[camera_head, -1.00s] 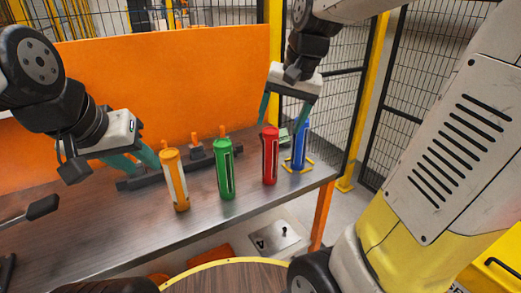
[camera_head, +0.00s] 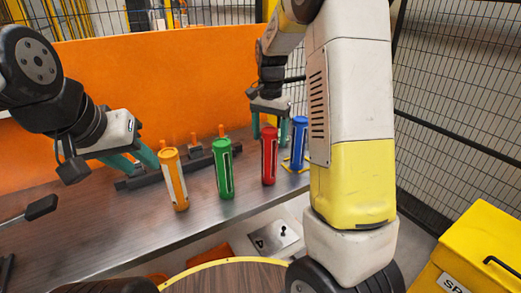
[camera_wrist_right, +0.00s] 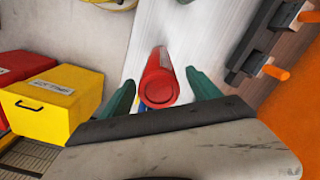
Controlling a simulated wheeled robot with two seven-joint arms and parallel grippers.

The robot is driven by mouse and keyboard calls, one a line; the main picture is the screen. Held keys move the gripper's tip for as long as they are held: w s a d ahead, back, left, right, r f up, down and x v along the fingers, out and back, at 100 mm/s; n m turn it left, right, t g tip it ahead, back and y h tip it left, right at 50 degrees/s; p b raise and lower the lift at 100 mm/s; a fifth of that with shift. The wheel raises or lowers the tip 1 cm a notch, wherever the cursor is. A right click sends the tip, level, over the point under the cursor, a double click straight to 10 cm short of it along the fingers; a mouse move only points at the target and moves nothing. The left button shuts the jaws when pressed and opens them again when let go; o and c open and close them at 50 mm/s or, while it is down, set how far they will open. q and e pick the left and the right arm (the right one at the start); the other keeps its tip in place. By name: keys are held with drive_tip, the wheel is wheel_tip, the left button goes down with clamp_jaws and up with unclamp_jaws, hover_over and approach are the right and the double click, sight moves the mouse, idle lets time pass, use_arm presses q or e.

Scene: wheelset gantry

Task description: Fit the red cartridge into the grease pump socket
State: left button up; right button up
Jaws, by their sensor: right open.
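The red cartridge (camera_head: 269,158) stands upright on the dark table, between the green and blue cartridges. My right gripper (camera_head: 269,129) is open and points down, its teal fingers on either side of the red cartridge's top as seen from the head. In the right wrist view the round red end (camera_wrist_right: 158,88) appears between the spread fingers, with clear gaps on both sides. My left gripper (camera_head: 147,168) is open and empty, beside and behind the orange cartridge. I cannot pick out the grease pump socket in either view.
An orange cartridge (camera_head: 174,182), a green cartridge (camera_head: 224,170) and a blue cartridge (camera_head: 299,143) stand upright in the same row. A dark rail with orange pins (camera_head: 150,177) lies behind them. An orange panel (camera_head: 150,85) closes the table's back. A yellow box (camera_head: 480,250) stands at right.

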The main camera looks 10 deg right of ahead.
sight(269, 144)
wheel_tip(269, 144, down, 4)
drive_tip(key=shift+r, duration=0.2)
drive_tip(key=shift+c, duration=0.2)
clamp_jaws()
